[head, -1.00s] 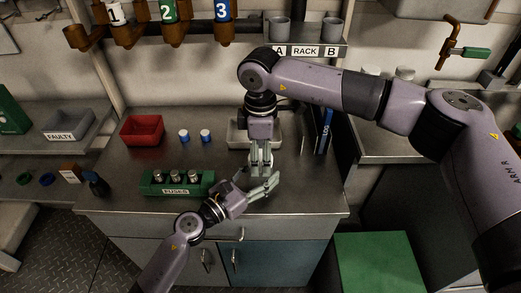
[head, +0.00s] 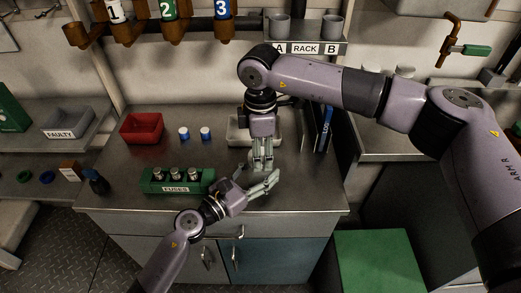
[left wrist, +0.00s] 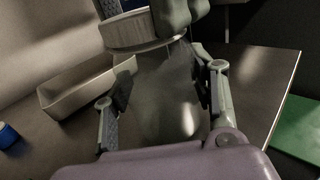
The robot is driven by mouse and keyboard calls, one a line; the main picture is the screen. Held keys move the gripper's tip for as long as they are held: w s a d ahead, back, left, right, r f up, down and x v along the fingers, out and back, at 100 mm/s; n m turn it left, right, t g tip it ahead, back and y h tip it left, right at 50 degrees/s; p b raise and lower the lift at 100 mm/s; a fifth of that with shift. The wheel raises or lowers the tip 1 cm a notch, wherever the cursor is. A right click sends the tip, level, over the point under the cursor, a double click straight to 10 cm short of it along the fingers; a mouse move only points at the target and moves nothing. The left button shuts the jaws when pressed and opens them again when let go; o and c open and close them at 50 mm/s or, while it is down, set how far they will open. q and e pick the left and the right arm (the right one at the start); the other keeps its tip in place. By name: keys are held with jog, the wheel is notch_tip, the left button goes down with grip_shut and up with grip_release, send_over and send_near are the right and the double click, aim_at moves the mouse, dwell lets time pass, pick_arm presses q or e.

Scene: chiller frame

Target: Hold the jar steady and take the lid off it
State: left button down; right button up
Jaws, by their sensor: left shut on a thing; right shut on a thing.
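The clear glass jar (left wrist: 165,100) stands between the two fingers of my left gripper (left wrist: 163,95) in the left wrist view, and the gripper is shut on it. In the head view my left gripper (head: 257,182) is low over the front of the worktop; the jar is hard to make out there. The pale, wide lid (left wrist: 138,33) is at the jar's mouth in the left wrist view. My right gripper (head: 263,163) comes from above and is shut on the lid, its fingers partly covering it. I cannot tell whether lid and jar still touch.
A pale tray (head: 234,137) stands behind the grippers. A green fuse block (head: 160,186), two blue-topped items (head: 184,133) and a red bin (head: 142,128) are to the left. A blue binder (head: 325,132) stands at right. The front right of the worktop (head: 315,190) is clear.

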jog(key=n, duration=0.5)
jog(key=shift+n, duration=0.4)
jog(key=n, duration=0.3)
jog(key=shift+n, duration=0.3)
jog(key=n, duration=0.3)
jog(key=shift+n, duration=0.4)
jog(key=n, duration=0.7)
jog(key=shift+n, duration=0.3)
jog(key=n, duration=0.3)
jog(key=shift+n, duration=0.4)
jog(key=n, duration=0.3)
jog(key=shift+r+n, duration=0.1)
jog(key=shift+n, duration=0.3)
jog(key=n, duration=0.3)
jog(key=shift+n, duration=0.3)
jog(key=n, duration=0.9)
jog(key=shift+n, duration=0.3)
jog(key=n, duration=0.5)
jog(key=shift+n, duration=0.4)
jog(key=n, duration=0.5)
